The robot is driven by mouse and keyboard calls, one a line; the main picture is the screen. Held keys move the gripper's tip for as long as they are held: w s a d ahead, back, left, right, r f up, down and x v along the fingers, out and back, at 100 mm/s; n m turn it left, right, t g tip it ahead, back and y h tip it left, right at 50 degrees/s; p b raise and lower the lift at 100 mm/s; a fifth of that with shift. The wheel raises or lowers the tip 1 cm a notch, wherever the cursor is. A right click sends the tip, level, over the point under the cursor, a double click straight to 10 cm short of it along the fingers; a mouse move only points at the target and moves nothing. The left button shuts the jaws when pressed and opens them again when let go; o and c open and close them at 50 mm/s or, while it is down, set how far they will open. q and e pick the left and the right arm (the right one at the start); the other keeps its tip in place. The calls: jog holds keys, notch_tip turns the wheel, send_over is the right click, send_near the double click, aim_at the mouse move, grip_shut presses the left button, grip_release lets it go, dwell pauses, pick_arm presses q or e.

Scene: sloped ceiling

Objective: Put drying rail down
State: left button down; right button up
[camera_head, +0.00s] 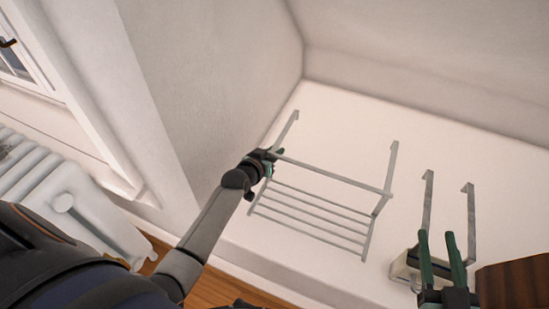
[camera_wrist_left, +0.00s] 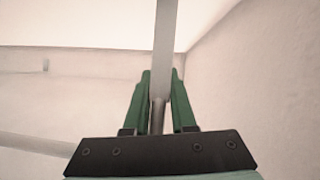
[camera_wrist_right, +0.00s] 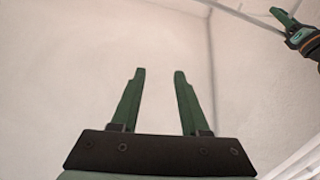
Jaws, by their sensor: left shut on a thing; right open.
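The drying rail (camera_head: 318,216) is a grey metal rack with several parallel bars and two long hooked arms, in front of the white surface. My left gripper (camera_head: 272,160) is shut on it near its upper left corner. In the left wrist view, a flat metal bar of the rail (camera_wrist_left: 164,45) runs between the green fingers (camera_wrist_left: 160,95). I cannot tell whether the rail touches the surface. My right gripper (camera_head: 441,250) is open and empty at the lower right; its spread fingers also show in the right wrist view (camera_wrist_right: 157,95).
A small pale holder (camera_head: 404,265) with two upright metal hooks stands beside my right gripper. A dark wooden piece (camera_head: 513,288) is at the lower right corner. A white radiator (camera_head: 65,205) and a window (camera_head: 25,75) are at the left. The white surface (camera_head: 350,110) behind the rail is bare.

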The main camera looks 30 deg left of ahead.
pick_arm(q)
jog(key=f+b, duration=0.3)
jog(key=shift+w+f, duration=0.1)
jog(key=shift+w, duration=0.1)
jog(key=c, duration=0.8)
grip_release()
jog(key=shift+f, duration=0.1)
pick_arm(e)
jog(key=s+a+r+n+t+y, duration=0.1)
jog(key=s+r+n+t+y, duration=0.1)
jog(key=r, duration=0.7)
jog(key=s+r+n+t+y, duration=0.3)
jog(key=r+n+y, duration=0.2)
jog(key=r+y, duration=0.3)
jog(key=shift+s+a+r+n, duration=0.4)
jog(key=shift+r, duration=0.5)
pick_arm(q)
jog(key=shift+o, duration=0.2)
jog(key=shift+s+a, duration=0.1)
